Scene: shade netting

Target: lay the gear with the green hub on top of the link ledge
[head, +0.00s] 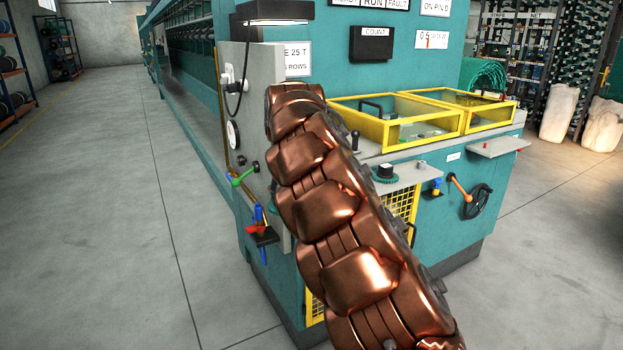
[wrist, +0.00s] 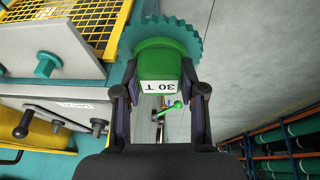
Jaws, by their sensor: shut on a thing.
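In the wrist view my gripper (wrist: 160,88) is shut on the green hub of the toothed gear (wrist: 197,32). The hub has a white label reading "30 T", upside down in this view. The gear's teal toothed disc lies beyond the fingertips. In the head view my copper arm hides the gripper and the held gear. A grey ledge (head: 416,171) sticks out from the teal machine and bears a dark green gear with a black hub (head: 385,171). Another grey ledge (head: 494,148) is farther right. I cannot tell which is the link ledge.
Yellow-framed clear covers (head: 420,122) sit above the ledges. An orange-handled crank (head: 470,195) and a green-handled lever (head: 244,176) stick out from the machine. A small dark bracket (head: 262,237) holds red and blue handles. The floor at left is clear.

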